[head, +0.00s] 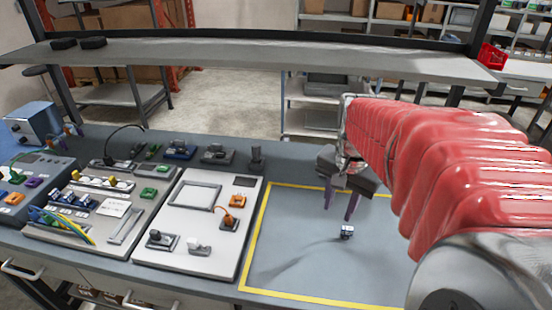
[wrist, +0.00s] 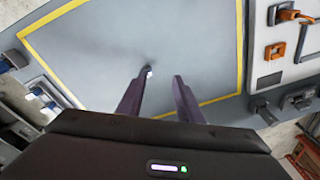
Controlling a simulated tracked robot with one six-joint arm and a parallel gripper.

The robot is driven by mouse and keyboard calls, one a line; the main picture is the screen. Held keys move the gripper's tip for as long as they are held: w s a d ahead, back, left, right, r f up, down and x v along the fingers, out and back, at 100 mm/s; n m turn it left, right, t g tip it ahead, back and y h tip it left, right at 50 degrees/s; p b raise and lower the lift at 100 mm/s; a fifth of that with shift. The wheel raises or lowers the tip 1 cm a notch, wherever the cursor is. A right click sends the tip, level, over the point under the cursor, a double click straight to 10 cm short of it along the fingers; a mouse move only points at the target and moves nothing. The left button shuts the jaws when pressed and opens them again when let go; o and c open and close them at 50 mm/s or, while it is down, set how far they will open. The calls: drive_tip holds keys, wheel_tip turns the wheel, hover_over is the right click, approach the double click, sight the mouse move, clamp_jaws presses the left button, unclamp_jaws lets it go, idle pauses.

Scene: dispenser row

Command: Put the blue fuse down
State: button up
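A small dark and whitish piece (head: 347,232), perhaps the blue fuse, lies on the bare grey surface inside the yellow-taped area (head: 300,262). Its blue colour is not clear. In the wrist view the small piece (wrist: 148,71) shows just beyond the left fingertip, partly hidden by it. My gripper (head: 337,212) is above the taped area, its two purple fingers pointing down. In the wrist view my gripper (wrist: 158,80) has its fingers apart with nothing visible between them. The piece looks apart from the fingers in the head view.
A white panel (head: 188,258) with switches and an orange-cabled plug (head: 231,215) stands left of the taped area. Further left are a grey panel (head: 105,240) and a blue box (head: 33,122). A shelf (head: 270,58) spans behind the bench. Most of the taped area is clear.

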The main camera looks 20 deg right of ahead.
sight(346, 228)
drive_tip(key=shift+w+d+r+m+g+y, duration=0.25)
drive_tip(key=shift+d+m, duration=0.55)
drive_tip(key=shift+m, duration=1.3)
drive_tip(key=shift+d+r+m+g, duration=0.2)
drive_tip(key=shift+d+r+m, duration=0.4)
drive_tip(key=shift+m, duration=1.5)
drive_tip(key=shift+w+d+r+m+g+y, duration=0.2)
drive_tip(key=shift+d+m, duration=0.75)
drive_tip(key=shift+m, duration=1.15)
drive_tip(key=shift+s, duration=0.1)
drive_tip(key=shift+f, duration=4.3)
drive_tip(key=shift+s+f, duration=0.1)
drive_tip(key=shift+f, duration=2.5)
drive_tip(key=shift+c, duration=0.2)
